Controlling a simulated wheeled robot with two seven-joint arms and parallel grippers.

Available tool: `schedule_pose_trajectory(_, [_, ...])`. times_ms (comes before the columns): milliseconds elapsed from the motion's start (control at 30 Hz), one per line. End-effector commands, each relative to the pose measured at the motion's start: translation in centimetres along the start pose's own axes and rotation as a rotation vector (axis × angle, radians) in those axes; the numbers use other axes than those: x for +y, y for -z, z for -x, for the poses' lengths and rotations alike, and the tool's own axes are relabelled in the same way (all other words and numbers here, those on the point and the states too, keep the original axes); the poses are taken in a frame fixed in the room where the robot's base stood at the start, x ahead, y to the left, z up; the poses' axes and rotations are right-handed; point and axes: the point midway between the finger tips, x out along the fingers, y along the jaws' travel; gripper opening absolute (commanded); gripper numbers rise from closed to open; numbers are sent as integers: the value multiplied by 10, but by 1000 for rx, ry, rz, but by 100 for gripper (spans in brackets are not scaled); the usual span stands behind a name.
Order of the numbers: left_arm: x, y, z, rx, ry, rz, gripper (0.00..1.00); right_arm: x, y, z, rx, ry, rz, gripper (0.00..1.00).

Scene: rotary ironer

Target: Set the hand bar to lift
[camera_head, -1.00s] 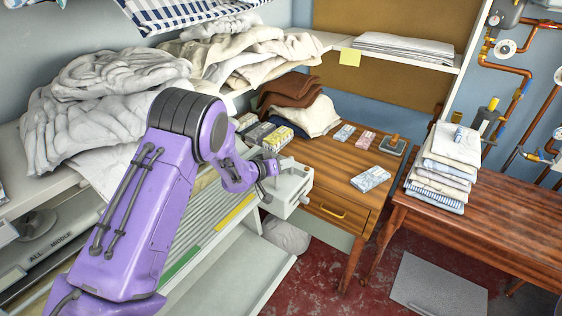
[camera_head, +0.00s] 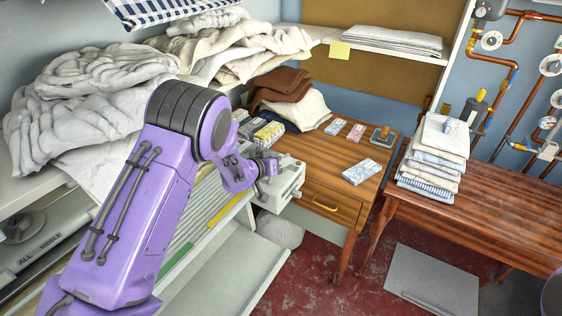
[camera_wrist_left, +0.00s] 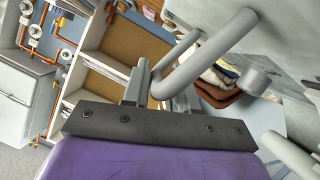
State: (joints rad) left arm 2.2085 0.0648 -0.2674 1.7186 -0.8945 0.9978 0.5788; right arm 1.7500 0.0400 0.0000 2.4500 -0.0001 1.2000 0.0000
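The ironer's grey hand bar (camera_wrist_left: 214,48) is a bent round tube in the left wrist view. Its bend lies at the fingers of my left gripper (camera_wrist_left: 160,92), seemingly between them. Whether both fingers touch the bar is unclear. In the camera_head view my left gripper (camera_head: 268,168) is at the ironer's pale end housing (camera_head: 285,183), and the bar cannot be made out there. My purple left forearm covers much of the ironer's front. My right gripper is out of view.
Piled white cloth (camera_head: 85,100) lies on the shelf above the ironer. A wooden desk (camera_head: 325,183) with small boxes stands beyond the housing. Folded linen (camera_head: 437,150) sits on a table (camera_head: 485,213) at right. Red floor shows between them.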

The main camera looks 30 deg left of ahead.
Motion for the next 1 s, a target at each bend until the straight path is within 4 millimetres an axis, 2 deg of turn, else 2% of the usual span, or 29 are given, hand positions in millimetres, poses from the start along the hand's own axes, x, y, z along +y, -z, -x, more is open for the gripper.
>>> schedule_pose_trajectory(400, [-1,0,5,1,0,0,40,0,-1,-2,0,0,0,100])
schedule_pose_trajectory(467, [-1,0,13,2,0,0,40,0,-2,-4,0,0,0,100])
schedule_pose_trajectory(800, [-1,0,90,3,1,1,40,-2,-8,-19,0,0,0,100])
schedule_pose_trajectory(1000, [-1,0,106,1,0,1,40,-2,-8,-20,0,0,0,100])
